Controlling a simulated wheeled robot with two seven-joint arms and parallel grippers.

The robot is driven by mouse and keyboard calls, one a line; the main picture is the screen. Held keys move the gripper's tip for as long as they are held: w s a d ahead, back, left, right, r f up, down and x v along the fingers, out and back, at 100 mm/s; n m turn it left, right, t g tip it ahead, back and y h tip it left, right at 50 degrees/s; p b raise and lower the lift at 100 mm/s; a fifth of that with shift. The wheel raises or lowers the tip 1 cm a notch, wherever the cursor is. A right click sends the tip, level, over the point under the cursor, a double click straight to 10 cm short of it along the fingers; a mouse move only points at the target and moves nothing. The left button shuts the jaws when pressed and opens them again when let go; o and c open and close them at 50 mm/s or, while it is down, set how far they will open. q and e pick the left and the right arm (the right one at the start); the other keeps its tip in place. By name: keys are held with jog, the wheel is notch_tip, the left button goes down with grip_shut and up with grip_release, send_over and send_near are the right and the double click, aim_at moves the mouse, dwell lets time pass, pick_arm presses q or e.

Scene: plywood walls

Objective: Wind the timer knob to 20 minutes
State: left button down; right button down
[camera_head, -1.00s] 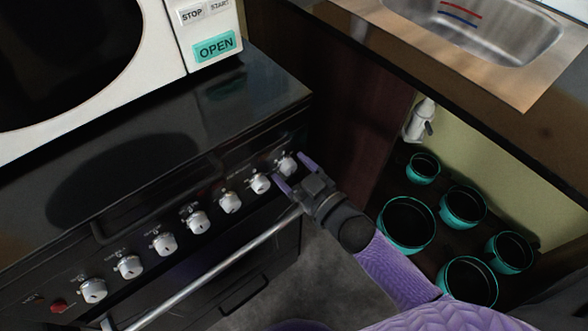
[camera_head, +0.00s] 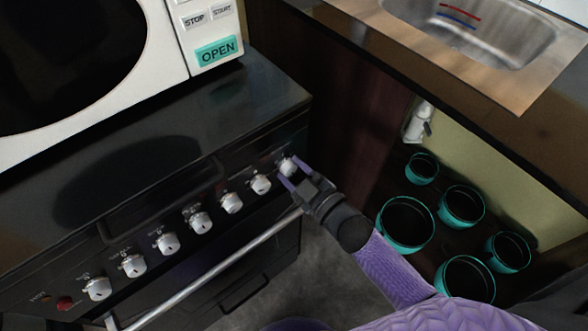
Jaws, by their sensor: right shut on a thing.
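The stove front carries a row of several white knobs. The knob at the far right end of the row (camera_head: 287,167) sits between the purple fingers of my right gripper (camera_head: 295,173). The gripper is shut on this knob, with its arm coming in from the lower right. The knob's markings are too small to read. The neighbouring knob (camera_head: 260,184) is just left of the fingers. My left gripper is not in view.
A white microwave (camera_head: 215,45) stands on the black stove top (camera_head: 150,150). An oven handle bar (camera_head: 220,265) runs below the knobs. At right are several teal-rimmed pots (camera_head: 407,250) in an open cabinet, under a counter with a metal sink (camera_head: 480,30).

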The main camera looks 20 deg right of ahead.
jog(key=shift+c, duration=1.2)
grip_release()
jog(key=p+v, duration=0.2)
jog(key=v, duration=0.8)
